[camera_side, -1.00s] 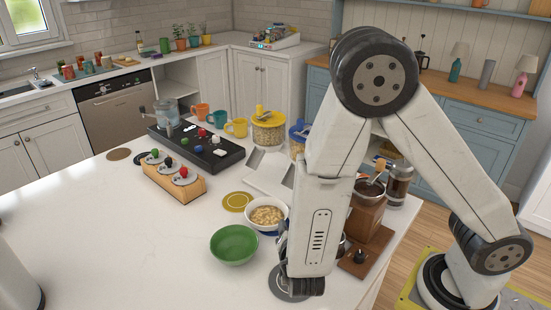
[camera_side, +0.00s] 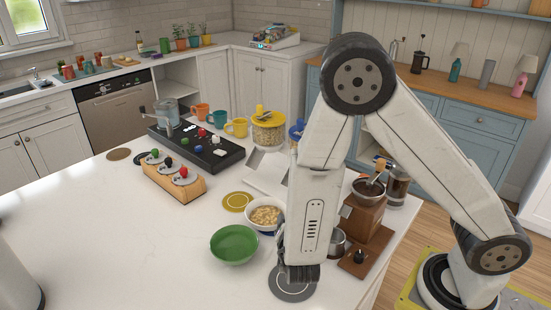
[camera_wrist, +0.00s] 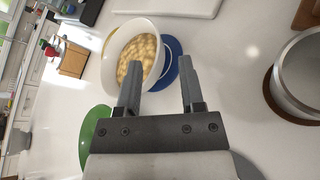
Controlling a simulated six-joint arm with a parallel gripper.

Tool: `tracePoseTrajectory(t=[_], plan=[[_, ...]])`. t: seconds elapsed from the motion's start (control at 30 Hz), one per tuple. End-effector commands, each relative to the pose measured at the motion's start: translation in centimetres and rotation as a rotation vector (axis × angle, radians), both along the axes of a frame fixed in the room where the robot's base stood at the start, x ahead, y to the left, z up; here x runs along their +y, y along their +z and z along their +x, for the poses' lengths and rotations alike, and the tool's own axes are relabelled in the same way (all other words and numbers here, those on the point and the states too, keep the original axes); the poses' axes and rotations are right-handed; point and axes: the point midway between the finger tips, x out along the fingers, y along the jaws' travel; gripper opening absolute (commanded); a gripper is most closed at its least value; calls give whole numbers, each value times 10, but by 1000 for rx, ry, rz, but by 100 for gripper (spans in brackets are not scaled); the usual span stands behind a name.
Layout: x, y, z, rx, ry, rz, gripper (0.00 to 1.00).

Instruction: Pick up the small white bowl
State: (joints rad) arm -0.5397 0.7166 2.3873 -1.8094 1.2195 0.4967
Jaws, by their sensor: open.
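The small white bowl (camera_side: 253,221) stands on the white counter and holds tan, nut-like pieces (camera_side: 265,215). In the wrist view the bowl (camera_wrist: 113,57) is just beyond my gripper (camera_wrist: 159,75), towards the left finger, and its edge rests over a blue disc (camera_wrist: 173,62). My gripper is open, with bare space between its two grey fingers. The left fingertip overlaps the bowl's near side in the picture; I cannot tell whether it touches. In the side view my gripper (camera_side: 299,272) is low over the counter, right of the bowl, and its fingers are mostly hidden.
A green bowl (camera_side: 234,245) stands left of my gripper, close to the white bowl. A grey round mat (camera_side: 291,290) lies under my gripper. A metal pot (camera_wrist: 300,75) and a wooden grinder (camera_side: 366,217) stand to the right.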

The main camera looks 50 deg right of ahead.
Motion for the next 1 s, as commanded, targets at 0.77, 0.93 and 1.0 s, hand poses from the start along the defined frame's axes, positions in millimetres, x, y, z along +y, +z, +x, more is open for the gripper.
tracePoseTrajectory(t=[0.77, 0.93, 1.0], plan=[[-30, -14, 31, 0, 0, 0, 50], [-30, -14, 31, 0, 0, 0, 50], [-29, -14, 30, 0, 0, 0, 50]])
